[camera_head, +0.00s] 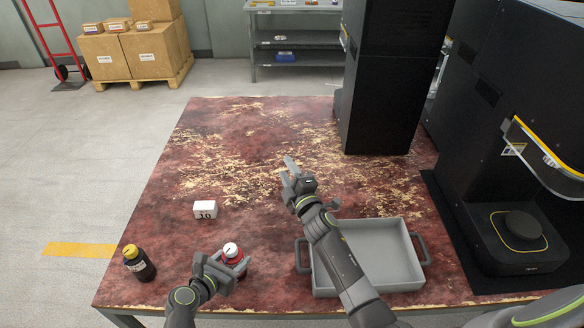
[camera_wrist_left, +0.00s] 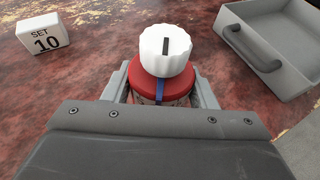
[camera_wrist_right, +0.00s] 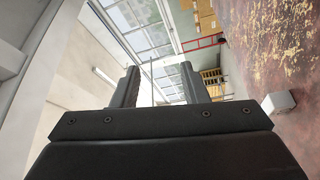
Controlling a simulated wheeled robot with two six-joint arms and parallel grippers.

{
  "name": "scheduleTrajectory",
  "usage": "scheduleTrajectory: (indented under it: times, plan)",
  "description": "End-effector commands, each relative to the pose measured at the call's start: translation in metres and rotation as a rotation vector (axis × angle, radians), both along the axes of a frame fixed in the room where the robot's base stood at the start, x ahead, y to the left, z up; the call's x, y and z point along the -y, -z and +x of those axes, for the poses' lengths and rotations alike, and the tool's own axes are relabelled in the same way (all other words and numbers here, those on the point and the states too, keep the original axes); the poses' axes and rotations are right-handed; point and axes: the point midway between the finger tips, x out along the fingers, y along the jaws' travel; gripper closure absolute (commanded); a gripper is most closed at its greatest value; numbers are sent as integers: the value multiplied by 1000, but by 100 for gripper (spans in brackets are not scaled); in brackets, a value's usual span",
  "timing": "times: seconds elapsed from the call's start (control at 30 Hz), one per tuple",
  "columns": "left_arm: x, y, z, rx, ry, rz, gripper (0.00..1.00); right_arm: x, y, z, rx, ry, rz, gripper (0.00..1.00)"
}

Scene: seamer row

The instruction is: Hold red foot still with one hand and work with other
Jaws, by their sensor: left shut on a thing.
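The red foot (camera_head: 236,254) stands upright on the table near its front edge. It has a red body and a ribbed white knob (camera_wrist_left: 165,50) on top with a black line; a blue mark shows on the red rim below. My left gripper (camera_head: 232,266) is shut on the red body, one finger on each side, below the knob. The lower body is partly hidden by the gripper. A white block reading "SET 10" (camera_head: 205,209) stands behind and left of the foot. My right gripper (camera_head: 291,172) is raised over the table's middle, apart from the foot. Its fingers (camera_wrist_right: 156,85) are spread and empty.
A grey tray (camera_head: 410,240) with handles stands right of the foot, partly under my right arm. A dark bottle with a yellow cap (camera_head: 139,264) stands at the front left. Black machines (camera_head: 392,80) border the right side. The table's back left is clear.

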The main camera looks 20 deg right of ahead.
Motion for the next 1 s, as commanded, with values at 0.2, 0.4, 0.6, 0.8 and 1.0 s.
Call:
scheduleTrajectory:
  times: [0.2, 0.4, 0.6, 0.8, 1.0]
  plan:
    - [0, 1, -1, -2, 1, 0, 74, 10, -1, 11, -93, 88, 311, 60]
    - [0, 1, -1, -2, 1, 0, 74, 15, 1, 16, -161, 156, 548, 60]
    - [0, 1, -1, -2, 1, 0, 74, 17, 4, 18, -195, 193, 671, 60]
    - [0, 1, -1, -2, 1, 0, 74, 17, 4, 18, -201, 200, 695, 60]
    - [0, 1, -1, -3, 0, 0, 74, 17, 4, 18, -200, 200, 693, 60]
